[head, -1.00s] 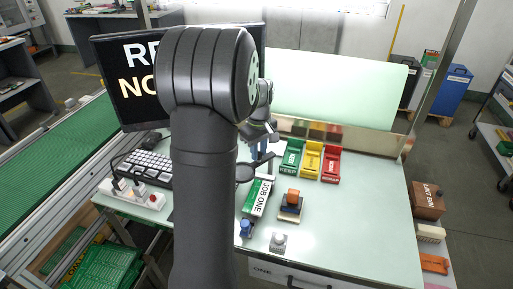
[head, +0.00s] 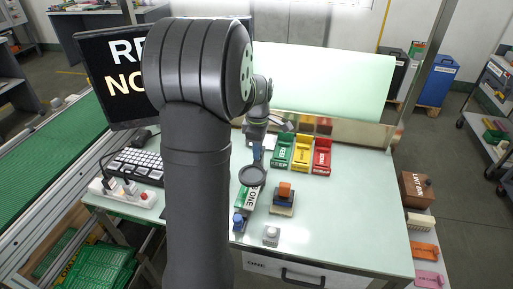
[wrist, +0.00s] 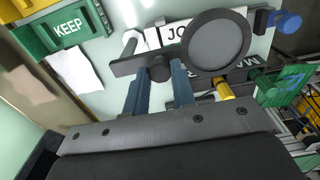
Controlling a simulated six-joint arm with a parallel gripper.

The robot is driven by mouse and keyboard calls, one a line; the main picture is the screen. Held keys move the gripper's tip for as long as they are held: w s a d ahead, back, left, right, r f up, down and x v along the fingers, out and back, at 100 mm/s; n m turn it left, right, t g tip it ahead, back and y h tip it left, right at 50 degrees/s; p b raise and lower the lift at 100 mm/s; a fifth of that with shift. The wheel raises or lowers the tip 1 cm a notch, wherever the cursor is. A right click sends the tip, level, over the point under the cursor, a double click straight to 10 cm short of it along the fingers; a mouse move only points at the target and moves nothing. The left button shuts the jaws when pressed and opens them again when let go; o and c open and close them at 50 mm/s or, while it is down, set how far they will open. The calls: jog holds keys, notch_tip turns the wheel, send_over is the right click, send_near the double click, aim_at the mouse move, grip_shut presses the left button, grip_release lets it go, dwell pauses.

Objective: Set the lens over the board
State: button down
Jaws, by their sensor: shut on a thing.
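My gripper (head: 257,155) is shut on the dark handle bar of the lens (head: 252,176), a round grey disc in a dark ring. In the wrist view the blue fingers (wrist: 157,78) hold the bar, and the lens (wrist: 217,42) hangs off to its right. In the head view the lens overlaps the far end of a green and white piece labelled JOB ONE (head: 247,201). The lens looks raised above it; I cannot tell the gap. I cannot tell the board apart from this labelled piece, which the lens partly hides.
Green (head: 282,150), yellow (head: 301,153) and red (head: 321,155) bins stand behind to the right. An orange-topped block (head: 284,198), a blue knob (head: 238,222) and a grey button block (head: 271,234) sit nearby. A keyboard (head: 137,166) is at left. The right tabletop is clear.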

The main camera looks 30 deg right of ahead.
dwell(0.3)
jog(key=c, duration=1.2)
grip_release()
jog(key=shift+r, duration=0.1)
notch_tip(320, 180, up, 17)
jog(key=shift+r, duration=0.15)
notch_tip(320, 180, down, 18)
jog(key=shift+r, duration=0.25)
